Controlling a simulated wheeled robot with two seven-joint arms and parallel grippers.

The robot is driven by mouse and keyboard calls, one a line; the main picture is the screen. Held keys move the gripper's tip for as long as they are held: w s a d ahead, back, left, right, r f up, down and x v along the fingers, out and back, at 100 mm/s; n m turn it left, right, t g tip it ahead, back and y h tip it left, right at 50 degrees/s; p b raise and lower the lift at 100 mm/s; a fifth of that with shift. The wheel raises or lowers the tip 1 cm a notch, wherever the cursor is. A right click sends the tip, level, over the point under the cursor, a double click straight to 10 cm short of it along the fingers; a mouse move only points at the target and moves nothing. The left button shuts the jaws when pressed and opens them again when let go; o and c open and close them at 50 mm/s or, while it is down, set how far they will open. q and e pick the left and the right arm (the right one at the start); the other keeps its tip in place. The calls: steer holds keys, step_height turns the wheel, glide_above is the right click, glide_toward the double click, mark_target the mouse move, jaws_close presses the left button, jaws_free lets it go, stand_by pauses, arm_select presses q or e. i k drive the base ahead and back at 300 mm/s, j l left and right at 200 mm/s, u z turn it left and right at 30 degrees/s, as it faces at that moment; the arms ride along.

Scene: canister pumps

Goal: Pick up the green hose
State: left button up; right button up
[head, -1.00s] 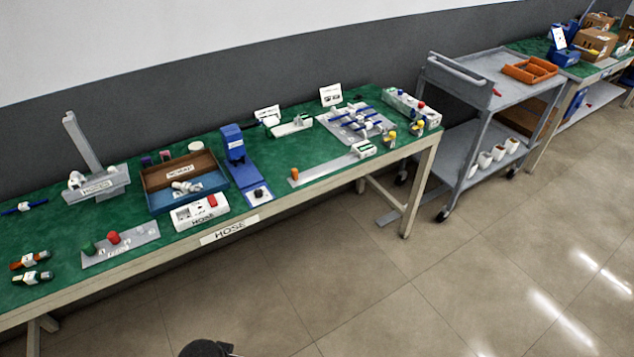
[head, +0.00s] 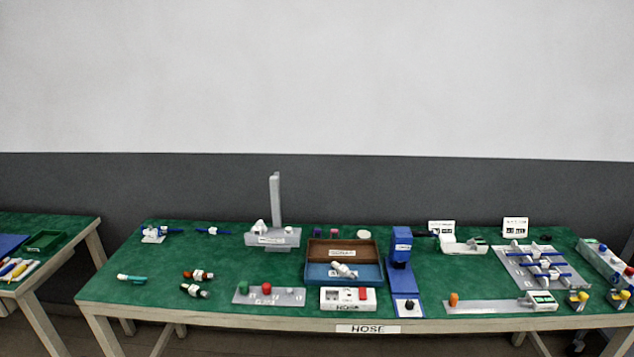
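On the green-topped table (head: 225,319) at the left lie a few short pieces. One (head: 194,291) is dark with a white tag around its middle and greenish ends. A red-orange piece (head: 198,274) with a white tag lies just behind it. A slim teal piece with a white end (head: 131,278) lies further left. Which of the dark and teal pieces is the green hose I cannot tell for sure at this size. All lie flat and apart from any gripper. Neither of my grippers is in view.
Right of the pieces is a grey plate (head: 285,297) with green and red knobs. Behind stands a grey post stand (head: 276,237). A blue and brown tray (head: 344,274) and a white box (head: 348,299) follow. Another table (head: 60,262) stands at far left, with a gap between.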

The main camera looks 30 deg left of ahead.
mark_target(193, 291)
steer(key=u, duration=1.95)
steer(key=l+u, duration=0.15)
steer(key=u, duration=0.3)
steer(key=l+u, duration=0.15)
steer(key=u, duration=0.3)
steer(key=l+u, duration=0.15)
steer(key=u, duration=0.3)
steer(key=k, duration=0.05)
